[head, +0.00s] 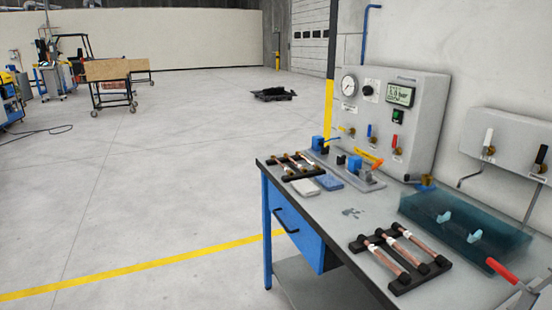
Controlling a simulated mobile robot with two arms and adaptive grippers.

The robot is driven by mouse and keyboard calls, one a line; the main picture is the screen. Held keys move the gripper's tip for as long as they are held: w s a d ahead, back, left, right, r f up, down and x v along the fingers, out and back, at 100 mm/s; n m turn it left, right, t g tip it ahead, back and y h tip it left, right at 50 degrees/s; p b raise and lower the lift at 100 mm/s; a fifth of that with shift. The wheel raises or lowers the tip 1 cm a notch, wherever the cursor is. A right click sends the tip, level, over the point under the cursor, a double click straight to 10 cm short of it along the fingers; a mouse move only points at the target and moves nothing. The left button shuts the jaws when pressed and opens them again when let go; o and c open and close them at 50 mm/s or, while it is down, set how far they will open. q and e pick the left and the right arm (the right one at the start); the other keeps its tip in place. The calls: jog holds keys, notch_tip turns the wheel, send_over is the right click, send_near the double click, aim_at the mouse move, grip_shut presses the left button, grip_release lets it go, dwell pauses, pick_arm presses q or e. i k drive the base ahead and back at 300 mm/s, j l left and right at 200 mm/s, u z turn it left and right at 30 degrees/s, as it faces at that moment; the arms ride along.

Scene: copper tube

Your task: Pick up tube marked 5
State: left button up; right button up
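Two copper tubes lie in a black rack (400,288) on the near part of the workbench. The left copper tube (391,263) and the right copper tube (420,249) each carry a white label and have dark ends. A second black rack (274,160) at the bench's far left corner holds several smaller tubes with pale middles. The marks on all the tubes are too small to read, so I cannot tell which is marked 5. Neither of my grippers is in view.
The grey workbench (350,208) has a blue drawer (297,233). A gauge panel (420,125), a fixture with an orange lever (362,157), a transparent blue tank (450,215) and a red-handled clamp (503,270) stand on or behind it.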

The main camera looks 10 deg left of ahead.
aim_at(317, 168)
jog(key=i+j+z, duration=0.3)
jog(key=i+j, duration=0.2)
jog(key=i, duration=0.15)
jog(key=i+j+z, duration=0.35)
jog(key=i+j, duration=0.3)
